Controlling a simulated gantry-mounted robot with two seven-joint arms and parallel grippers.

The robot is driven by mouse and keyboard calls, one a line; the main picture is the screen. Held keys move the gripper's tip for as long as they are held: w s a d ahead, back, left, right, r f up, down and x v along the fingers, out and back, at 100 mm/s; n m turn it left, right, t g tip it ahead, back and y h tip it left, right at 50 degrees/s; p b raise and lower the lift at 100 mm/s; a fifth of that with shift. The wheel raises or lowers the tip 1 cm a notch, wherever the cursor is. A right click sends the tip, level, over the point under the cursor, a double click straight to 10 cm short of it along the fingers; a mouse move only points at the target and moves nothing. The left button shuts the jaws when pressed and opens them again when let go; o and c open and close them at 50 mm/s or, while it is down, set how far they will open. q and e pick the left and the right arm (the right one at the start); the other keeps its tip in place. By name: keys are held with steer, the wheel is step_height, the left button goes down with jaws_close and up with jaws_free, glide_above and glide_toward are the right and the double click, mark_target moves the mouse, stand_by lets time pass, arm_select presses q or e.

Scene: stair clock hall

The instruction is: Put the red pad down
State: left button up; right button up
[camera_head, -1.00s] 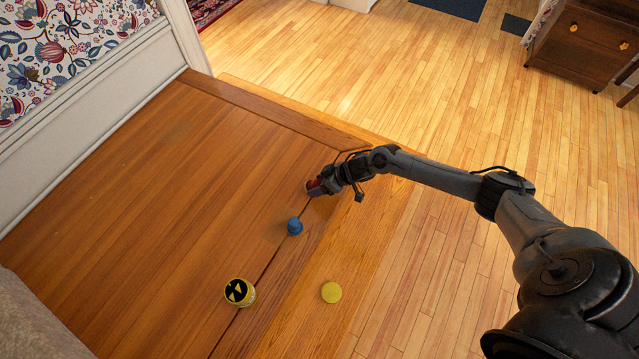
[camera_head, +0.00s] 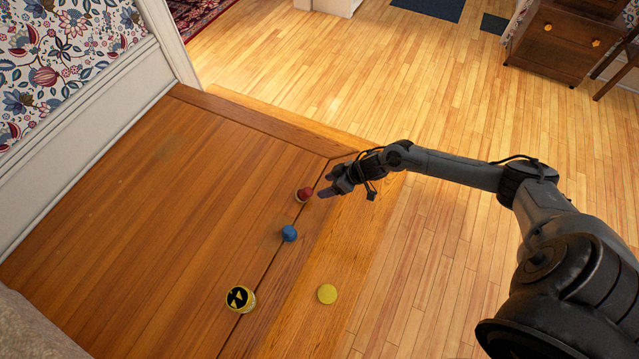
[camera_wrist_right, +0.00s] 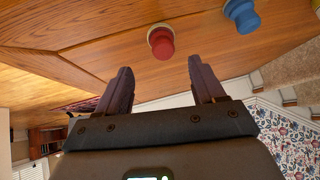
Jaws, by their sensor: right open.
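The red pad (camera_head: 304,194) stands on the wooden surface near its right edge, with a pale rim at its base. It also shows in the right wrist view (camera_wrist_right: 161,42), beyond my fingertips. My right gripper (camera_head: 322,187) is open and empty, just to the right of the red pad and apart from it. In the right wrist view the two fingers (camera_wrist_right: 160,75) are spread with a clear gap. My left gripper is not in view.
A blue pad (camera_head: 289,233) stands just below the red one in the head view. A yellow-and-black round container (camera_head: 240,298) and a flat yellow disc (camera_head: 327,293) lie nearer. The wooden surface (camera_head: 150,230) is bare to the left.

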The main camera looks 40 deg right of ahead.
steer(key=s+a+r+t+h, duration=0.1)
steer(key=s+a+r, duration=0.2)
steer(key=a, duration=0.6)
steer(key=s+a+r+h, duration=0.15)
steer(key=s+a, duration=0.25)
steer(key=a, duration=0.5)
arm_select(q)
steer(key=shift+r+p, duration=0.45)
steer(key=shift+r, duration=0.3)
arm_select(e)
steer(key=s+r+m+g+h, duration=0.1)
steer(key=s+r+g, duration=0.1)
steer(key=s+r, duration=0.2)
steer(key=s+d+r+m+g, duration=0.1)
steer(key=s+r, duration=0.3)
steer(key=s, duration=0.5)
steer(key=shift+s+d+r+g+h, duration=0.3)
steer(key=shift+s+g+h, duration=0.05)
steer(key=shift+g, duration=0.15)
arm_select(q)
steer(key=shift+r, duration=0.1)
arm_select(e)
steer(key=shift+r, duration=0.1)
